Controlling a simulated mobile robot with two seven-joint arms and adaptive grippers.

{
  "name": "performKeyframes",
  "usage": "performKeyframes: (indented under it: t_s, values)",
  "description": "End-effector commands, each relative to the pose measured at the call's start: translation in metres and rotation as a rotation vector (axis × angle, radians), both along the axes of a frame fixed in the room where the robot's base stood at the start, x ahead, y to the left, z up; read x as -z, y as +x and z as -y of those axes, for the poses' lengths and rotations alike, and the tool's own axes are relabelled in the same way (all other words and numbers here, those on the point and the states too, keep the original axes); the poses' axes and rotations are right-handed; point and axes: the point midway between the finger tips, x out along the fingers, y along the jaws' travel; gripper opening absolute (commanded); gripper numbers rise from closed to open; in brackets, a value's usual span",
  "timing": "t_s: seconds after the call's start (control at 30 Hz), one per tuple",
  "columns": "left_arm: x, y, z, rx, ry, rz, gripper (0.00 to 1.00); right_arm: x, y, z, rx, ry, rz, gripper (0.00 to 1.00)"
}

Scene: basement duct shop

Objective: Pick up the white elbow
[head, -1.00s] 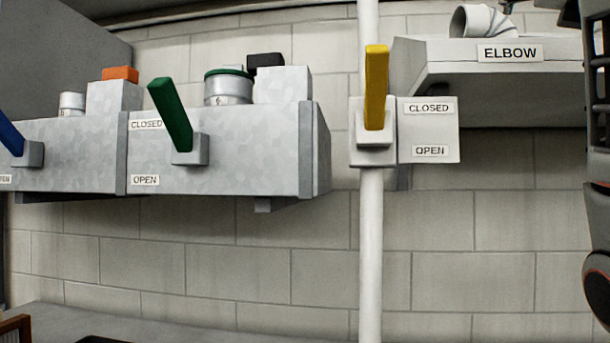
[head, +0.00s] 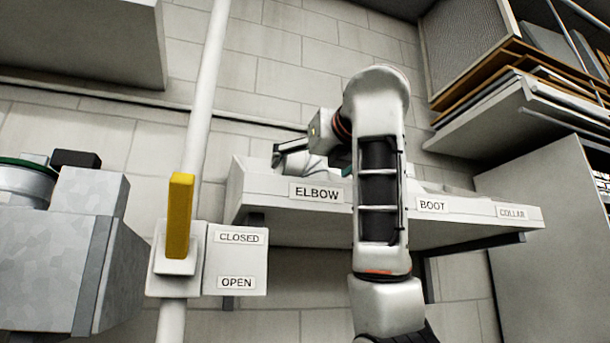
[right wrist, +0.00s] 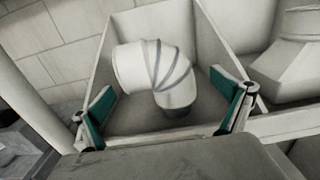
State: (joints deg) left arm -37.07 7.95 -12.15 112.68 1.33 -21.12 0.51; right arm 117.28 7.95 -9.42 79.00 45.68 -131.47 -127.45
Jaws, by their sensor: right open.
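The white elbow (right wrist: 158,75) sits in a light bin on the shelf in the right wrist view, with dark seam bands across its bend. My right gripper (right wrist: 165,108) is open, its green-padded fingers on either side of the elbow and apart from it. In the head view the right gripper (head: 312,150) is over the shelf section labelled ELBOW (head: 317,193). There the elbow is mostly hidden behind the gripper and arm; a pale part shows beside the fingers. My left gripper is not in view.
The shelf (head: 460,207) also carries BOOT and COLLAR labels. A white fitting (right wrist: 295,55) stands in the bin to the right. A white pipe (head: 205,90) with a yellow lever (head: 179,215) is left of the shelf. Stacked panels (head: 520,75) lie at the upper right.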

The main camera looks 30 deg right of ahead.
Motion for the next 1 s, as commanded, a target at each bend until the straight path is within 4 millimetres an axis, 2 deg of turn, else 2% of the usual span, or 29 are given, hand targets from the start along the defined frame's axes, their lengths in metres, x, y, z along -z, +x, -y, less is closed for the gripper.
performKeyframes:
  t_s: [0.3,0.57,0.6,0.77,1.0]
  values:
    - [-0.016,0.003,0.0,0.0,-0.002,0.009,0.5,-0.003,0.04,0.007,0.002,0.001,-0.001,1.0]
    - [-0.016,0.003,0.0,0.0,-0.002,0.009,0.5,-0.002,0.044,0.008,0.002,0.0,0.0,1.0]
    - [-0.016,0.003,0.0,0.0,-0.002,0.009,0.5,-0.002,0.044,0.008,0.002,0.0,0.0,0.97]
    - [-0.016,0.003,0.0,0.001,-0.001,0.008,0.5,-0.002,0.044,0.008,0.002,0.0,0.0,0.56]
    - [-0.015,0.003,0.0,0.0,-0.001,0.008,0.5,-0.002,0.044,0.008,0.002,0.001,0.001,0.54]
